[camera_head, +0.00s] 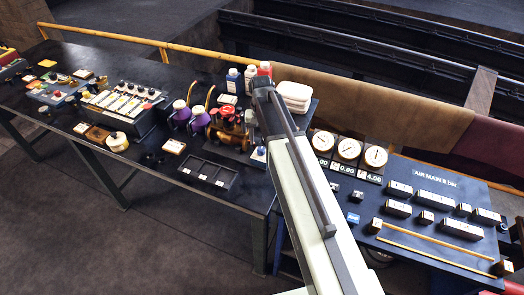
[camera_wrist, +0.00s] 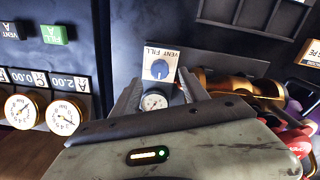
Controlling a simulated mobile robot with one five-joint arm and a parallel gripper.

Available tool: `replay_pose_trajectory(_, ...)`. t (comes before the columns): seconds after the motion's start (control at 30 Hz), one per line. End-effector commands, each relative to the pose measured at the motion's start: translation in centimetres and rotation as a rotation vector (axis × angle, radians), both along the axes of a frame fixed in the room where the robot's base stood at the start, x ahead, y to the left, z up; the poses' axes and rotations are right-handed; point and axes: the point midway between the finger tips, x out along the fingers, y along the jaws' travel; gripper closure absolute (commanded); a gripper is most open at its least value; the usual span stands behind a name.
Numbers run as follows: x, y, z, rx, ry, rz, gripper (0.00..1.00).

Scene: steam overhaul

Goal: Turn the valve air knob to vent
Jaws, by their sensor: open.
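A small round gauge (camera_wrist: 153,101) shows between the fingers. In the head view the knob (camera_head: 261,151) shows small beside my arm, whose dark end (camera_head: 263,88) reaches over the bench.
Brass and red valve parts (camera_head: 229,118) stand close left of my arm in the head view. A divided dark tray (camera_head: 207,174) lies in front. Three dials (camera_head: 347,148) and a labelled panel (camera_head: 440,205) are to the right. Bottles (camera_head: 249,78) stand behind.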

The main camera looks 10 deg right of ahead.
Motion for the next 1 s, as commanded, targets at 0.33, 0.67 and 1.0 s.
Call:
replay_pose_trajectory(0.33,0.0,-0.1,-5.2,0.0,0.0,-0.001,0.48)
replay_pose_trajectory(0.67,0.0,-0.2,-4.9,0.0,0.0,-0.002,0.78)
replay_pose_trajectory(1.0,0.0,-0.2,-4.9,0.0,0.0,0.013,1.0)
